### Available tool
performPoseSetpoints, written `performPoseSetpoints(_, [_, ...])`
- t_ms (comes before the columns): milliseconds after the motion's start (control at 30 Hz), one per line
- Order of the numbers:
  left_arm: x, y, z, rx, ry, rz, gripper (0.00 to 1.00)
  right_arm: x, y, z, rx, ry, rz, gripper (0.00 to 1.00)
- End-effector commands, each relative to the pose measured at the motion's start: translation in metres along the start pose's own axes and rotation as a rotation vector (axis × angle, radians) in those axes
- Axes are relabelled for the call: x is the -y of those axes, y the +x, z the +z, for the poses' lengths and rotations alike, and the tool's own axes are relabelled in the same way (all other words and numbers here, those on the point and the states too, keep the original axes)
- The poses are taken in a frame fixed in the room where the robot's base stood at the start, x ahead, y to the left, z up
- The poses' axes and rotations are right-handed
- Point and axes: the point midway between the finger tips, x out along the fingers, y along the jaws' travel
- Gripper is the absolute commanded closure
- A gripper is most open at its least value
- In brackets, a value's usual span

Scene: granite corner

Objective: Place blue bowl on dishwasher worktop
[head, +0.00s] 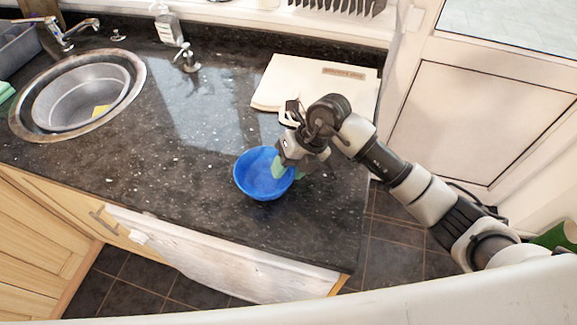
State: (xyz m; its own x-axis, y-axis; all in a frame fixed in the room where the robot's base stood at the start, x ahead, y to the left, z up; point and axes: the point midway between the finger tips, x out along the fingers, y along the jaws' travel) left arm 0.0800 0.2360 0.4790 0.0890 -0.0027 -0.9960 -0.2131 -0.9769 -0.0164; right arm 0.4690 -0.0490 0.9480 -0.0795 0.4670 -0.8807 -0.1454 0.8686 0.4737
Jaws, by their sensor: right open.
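The blue bowl (259,178) is upright and seems to rest on the dark speckled worktop (190,190), near its front edge, above a white-fronted appliance (235,262) that looks like the dishwasher. My right gripper (288,168) is at the bowl's right rim with its green fingertips. It is open. Part of the rim is hidden behind the gripper, and I cannot tell whether the fingers touch the bowl. My left gripper is not in view.
A cream chopping board (285,80) lies behind the gripper at the back right. A soap bottle (168,27) stands at the back. The worktop between sink and bowl is clear.

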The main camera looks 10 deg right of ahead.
Motion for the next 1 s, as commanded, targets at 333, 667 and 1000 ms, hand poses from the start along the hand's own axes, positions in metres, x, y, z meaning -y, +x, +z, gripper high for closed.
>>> performPoseSetpoints(333, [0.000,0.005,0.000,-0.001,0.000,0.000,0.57,0.001,-0.033,0.001,0.005,-0.002,-0.003,0.57])
performPoseSetpoints(667, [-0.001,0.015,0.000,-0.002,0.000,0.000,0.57,0.000,-0.100,0.001,0.004,0.000,-0.002,0.57])
performPoseSetpoints(1000, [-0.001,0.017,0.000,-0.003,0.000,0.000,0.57,-0.001,-0.122,0.000,0.001,0.000,0.000,0.57])
